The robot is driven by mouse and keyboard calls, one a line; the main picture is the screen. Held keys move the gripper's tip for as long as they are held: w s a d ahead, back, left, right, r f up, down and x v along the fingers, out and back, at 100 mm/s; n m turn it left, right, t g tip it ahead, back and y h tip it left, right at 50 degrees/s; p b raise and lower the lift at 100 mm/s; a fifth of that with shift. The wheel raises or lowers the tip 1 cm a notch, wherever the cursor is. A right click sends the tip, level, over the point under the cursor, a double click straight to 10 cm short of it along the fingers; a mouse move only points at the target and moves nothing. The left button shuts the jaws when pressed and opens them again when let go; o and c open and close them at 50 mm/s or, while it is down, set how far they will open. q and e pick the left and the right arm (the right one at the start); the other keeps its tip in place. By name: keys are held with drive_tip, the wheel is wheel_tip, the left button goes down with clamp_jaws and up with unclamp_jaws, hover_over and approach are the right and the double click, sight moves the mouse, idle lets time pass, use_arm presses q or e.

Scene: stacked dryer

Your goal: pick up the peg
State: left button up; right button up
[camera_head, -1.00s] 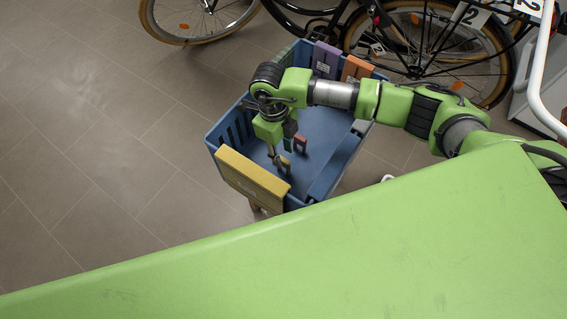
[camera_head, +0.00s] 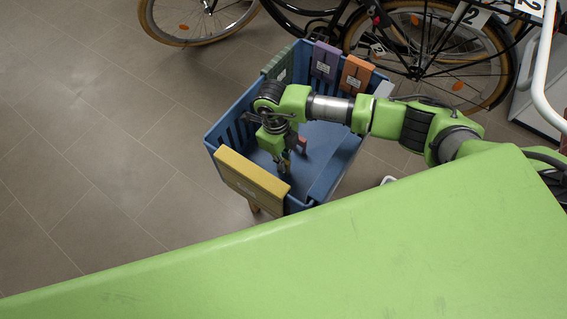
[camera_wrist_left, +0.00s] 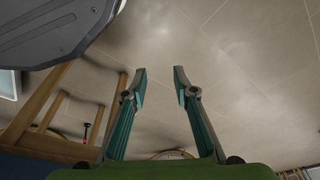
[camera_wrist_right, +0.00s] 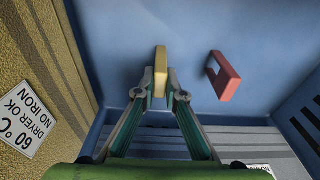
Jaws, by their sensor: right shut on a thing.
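My right gripper (camera_wrist_right: 160,88) points down into a blue crate (camera_head: 325,165). Its fingertips are closed on the sides of a yellow peg (camera_wrist_right: 160,66), one on each side. In the head view the gripper (camera_head: 288,168) is low in the crate, near the yellow front panel, and mostly hides the peg. A red peg (camera_wrist_right: 226,78) lies to the right of the yellow one, apart from the fingers; it also shows in the head view (camera_head: 303,144). My left gripper (camera_wrist_left: 160,74) is open and empty, seen only in its wrist view.
A yellow panel (camera_head: 250,180) hangs on the crate's near wall. Green (camera_head: 278,65), purple (camera_head: 325,62) and orange (camera_head: 356,75) panels hang on the far side. Bicycles (camera_head: 430,50) stand behind. The tiled floor at left is clear.

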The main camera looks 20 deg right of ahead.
drive_tip(key=shift+r, duration=0.1)
